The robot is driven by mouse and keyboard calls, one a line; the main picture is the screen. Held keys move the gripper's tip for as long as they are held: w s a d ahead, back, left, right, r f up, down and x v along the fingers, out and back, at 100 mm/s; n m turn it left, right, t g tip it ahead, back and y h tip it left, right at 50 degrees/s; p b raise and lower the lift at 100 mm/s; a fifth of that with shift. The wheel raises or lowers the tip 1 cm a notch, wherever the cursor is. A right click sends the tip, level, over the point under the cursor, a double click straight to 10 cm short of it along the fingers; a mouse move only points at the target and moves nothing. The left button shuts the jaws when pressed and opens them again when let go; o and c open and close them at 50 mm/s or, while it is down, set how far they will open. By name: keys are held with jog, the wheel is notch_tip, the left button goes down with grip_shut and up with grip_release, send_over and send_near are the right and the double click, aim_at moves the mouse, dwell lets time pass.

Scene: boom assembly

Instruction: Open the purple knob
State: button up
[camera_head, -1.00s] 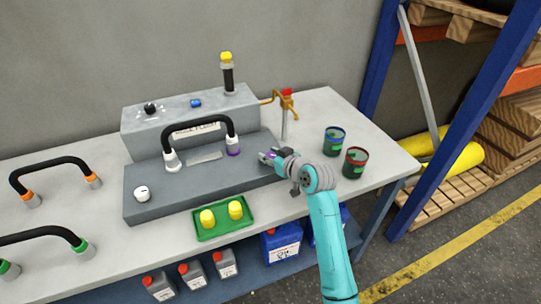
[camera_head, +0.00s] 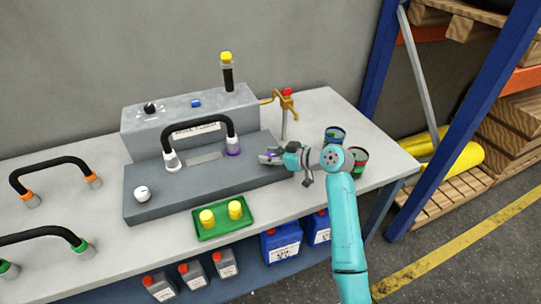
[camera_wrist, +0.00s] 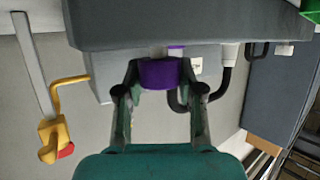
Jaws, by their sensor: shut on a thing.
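The purple knob (camera_wrist: 160,73) sits on the front part of the grey machine, near its right end. In the wrist view it lies between both fingers of my gripper (camera_wrist: 160,92), which is shut on it. In the head view my gripper (camera_head: 270,157) reaches the machine's right side from the right. Only a small bit of purple shows there, and the fingers hide the rest of the knob.
The grey machine (camera_head: 150,200) carries a black hose (camera_head: 197,124) with a purple-ringed end close to my gripper. A brass tap (camera_head: 287,104) stands behind. Two dark cups (camera_head: 334,134) are beside my arm. A green tray (camera_head: 222,228) with yellow caps lies in front.

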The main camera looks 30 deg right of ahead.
jog(key=o, duration=1.2)
jog(key=shift+c, duration=0.2)
jog(key=shift+s+d, duration=0.1)
jog(key=v, duration=1.1)
jog(key=shift+s+r, duration=0.15)
jog(key=shift+s, duration=0.15)
jog(key=shift+d, duration=0.15)
